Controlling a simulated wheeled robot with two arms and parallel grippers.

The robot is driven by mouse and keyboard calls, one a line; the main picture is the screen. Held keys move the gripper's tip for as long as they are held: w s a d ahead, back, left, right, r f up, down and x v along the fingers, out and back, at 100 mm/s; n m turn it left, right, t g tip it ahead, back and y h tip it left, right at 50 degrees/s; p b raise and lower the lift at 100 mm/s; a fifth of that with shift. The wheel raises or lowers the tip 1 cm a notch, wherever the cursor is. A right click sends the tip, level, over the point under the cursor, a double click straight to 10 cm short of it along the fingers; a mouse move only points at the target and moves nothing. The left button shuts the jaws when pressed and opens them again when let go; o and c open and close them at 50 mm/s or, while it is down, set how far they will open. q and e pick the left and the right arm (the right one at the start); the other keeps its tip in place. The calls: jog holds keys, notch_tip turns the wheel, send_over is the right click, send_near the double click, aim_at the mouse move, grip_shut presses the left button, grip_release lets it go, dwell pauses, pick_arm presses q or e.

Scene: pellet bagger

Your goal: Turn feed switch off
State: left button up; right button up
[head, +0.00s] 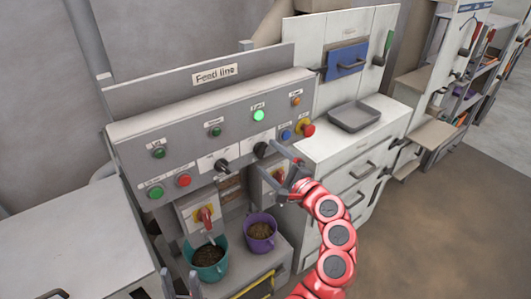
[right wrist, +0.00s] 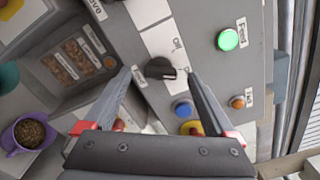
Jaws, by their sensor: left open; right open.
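The feed switch is a black rotary knob (head: 261,149) on a white plate on the sloped panel, below the lit green Feed lamp (head: 258,115). In the right wrist view the knob (right wrist: 160,68) lies between my right gripper's fingertips (right wrist: 161,75), with a gap visible on the finger sides. The plate carries an "Off" label near the knob. My right gripper (head: 276,167) is open and empty in front of the panel. Contact with the knob cannot be told. My left gripper (head: 180,279) is open at the bottom edge, only partly in view.
A second black knob (head: 221,165) sits to the left. A blue button (head: 286,134) and a red emergency stop (head: 307,129) are to the right. A teal bucket (head: 207,260) and a purple bucket (head: 260,233) stand below. A grey tray (head: 354,116) lies on the cabinet.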

aim_at(262, 150)
jog(key=shift+x, duration=1.35)
jog(key=shift+d, duration=0.1)
jog(key=c, duration=1.4)
